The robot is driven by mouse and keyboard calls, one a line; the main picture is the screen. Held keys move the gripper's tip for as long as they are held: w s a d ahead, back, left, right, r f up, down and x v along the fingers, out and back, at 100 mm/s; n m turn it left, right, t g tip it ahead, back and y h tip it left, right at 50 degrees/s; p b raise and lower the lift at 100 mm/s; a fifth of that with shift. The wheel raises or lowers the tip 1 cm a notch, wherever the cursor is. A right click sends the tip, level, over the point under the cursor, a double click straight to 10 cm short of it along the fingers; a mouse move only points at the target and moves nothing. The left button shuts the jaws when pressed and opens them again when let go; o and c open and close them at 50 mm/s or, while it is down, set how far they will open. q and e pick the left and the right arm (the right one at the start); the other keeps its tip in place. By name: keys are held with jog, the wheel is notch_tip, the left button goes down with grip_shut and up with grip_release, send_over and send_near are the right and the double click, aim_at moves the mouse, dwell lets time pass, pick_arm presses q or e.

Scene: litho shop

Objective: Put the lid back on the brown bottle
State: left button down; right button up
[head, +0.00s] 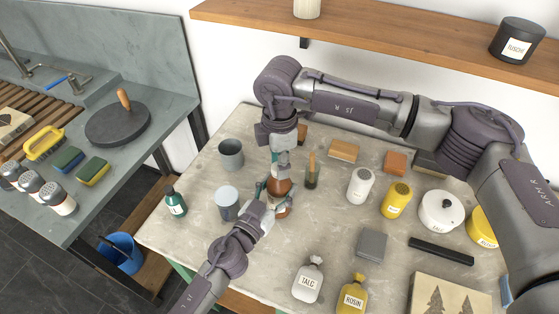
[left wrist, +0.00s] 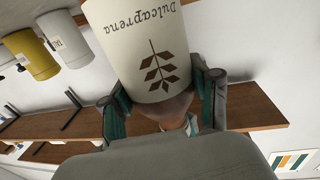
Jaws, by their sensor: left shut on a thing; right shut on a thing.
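The brown bottle (head: 281,187) stands near the left middle of the table. My left gripper (head: 270,194) is shut around its body from the front left. In the left wrist view the bottle's cream label (left wrist: 150,45), with a leaf print and the word "Dulcaprena", appears upside down between the fingers (left wrist: 165,105). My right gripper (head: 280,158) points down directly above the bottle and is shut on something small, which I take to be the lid. The lid itself is hidden by the fingers, and I cannot tell whether it touches the bottle's neck.
A grey mug (head: 231,154), grey-blue cup (head: 227,203) and green bottle (head: 176,202) stand to the left. A small jar with a brush (head: 312,175), white shaker (head: 360,186) and yellow shaker (head: 396,200) stand to the right. A wooden shelf (head: 400,38) runs above.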

jog(key=m, duration=0.3)
jog(key=shift+a+m, duration=0.2)
jog(key=shift+m, duration=0.2)
jog(key=shift+s+a+m, duration=0.15)
jog(key=shift+a+m, duration=0.25)
jog(key=shift+m, duration=0.2)
jog(key=shift+a+r+m, duration=0.1)
jog(key=shift+m, duration=0.6)
jog(key=shift+d+m, duration=0.45)
jog(key=shift+m, duration=0.15)
jog(key=shift+d, duration=0.3)
